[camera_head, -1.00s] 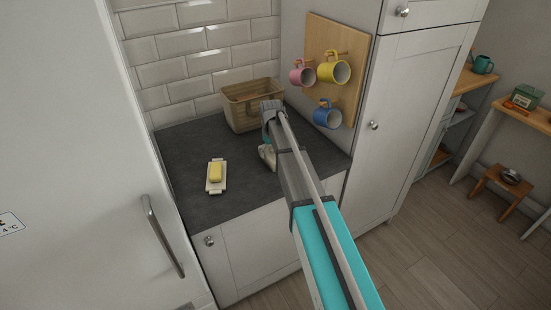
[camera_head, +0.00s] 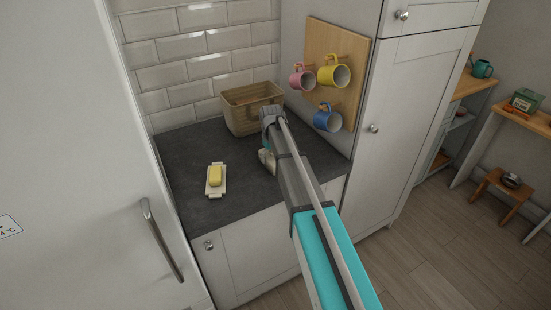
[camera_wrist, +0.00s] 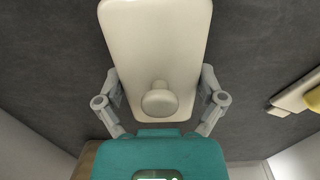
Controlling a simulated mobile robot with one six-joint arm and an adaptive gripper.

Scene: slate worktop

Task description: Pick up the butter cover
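The butter cover (camera_wrist: 155,60) is a cream, rounded box with a round knob, on the dark worktop. In the wrist view its knob faces the camera and lies between my gripper's fingers. My gripper (camera_wrist: 161,92) is open, with one finger at each long side of the cover. Whether the fingers touch it is hard to tell. In the head view the cover (camera_head: 267,159) is partly hidden by my arm. The yellow butter (camera_head: 215,175) sits uncovered on its white dish (camera_head: 216,191), to the left of the cover.
A wicker basket (camera_head: 246,118) stands at the back of the worktop (camera_head: 190,150). Pink (camera_head: 302,78), yellow (camera_head: 334,75) and blue (camera_head: 327,119) mugs hang on a wooden board to the right. The worktop's left part around the dish is clear.

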